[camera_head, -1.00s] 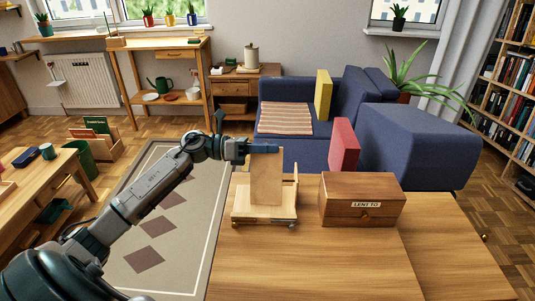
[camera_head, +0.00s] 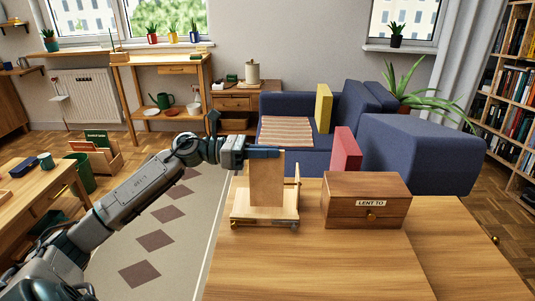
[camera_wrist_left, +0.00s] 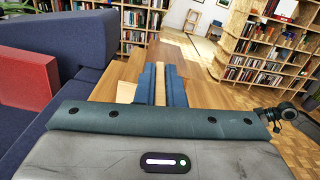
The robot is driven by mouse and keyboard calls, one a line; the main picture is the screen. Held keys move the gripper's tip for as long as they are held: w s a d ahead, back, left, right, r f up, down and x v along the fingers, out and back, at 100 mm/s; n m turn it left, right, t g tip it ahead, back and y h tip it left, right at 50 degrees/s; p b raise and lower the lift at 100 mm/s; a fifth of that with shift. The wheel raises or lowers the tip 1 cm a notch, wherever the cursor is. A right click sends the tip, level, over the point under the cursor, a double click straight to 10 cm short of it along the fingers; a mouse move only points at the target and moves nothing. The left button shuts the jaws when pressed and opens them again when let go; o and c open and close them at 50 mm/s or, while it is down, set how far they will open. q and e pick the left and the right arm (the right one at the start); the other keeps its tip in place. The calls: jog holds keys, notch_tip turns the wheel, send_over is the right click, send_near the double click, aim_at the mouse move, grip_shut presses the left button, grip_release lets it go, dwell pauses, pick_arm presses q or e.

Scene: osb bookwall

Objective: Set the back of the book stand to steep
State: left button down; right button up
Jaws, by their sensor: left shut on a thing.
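The wooden book stand (camera_head: 264,213) stands on the table, with a flat base and an upright light-wood back panel (camera_head: 266,181). My left gripper (camera_head: 265,154) is at the top edge of the back panel, shut on it. In the left wrist view the blue fingers (camera_wrist_left: 162,84) close on a light wooden strip, the panel's top edge (camera_wrist_left: 160,84). The panel looks close to upright in the head view. The notches or support behind it are hidden.
A wooden box labelled "LENT TO" (camera_head: 366,200) stands just right of the stand. The front of the table (camera_head: 320,268) is clear.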

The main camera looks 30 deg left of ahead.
pick_arm(q)
jog(key=c, duration=1.5)
grip_release()
jog(key=shift+a, duration=0.1)
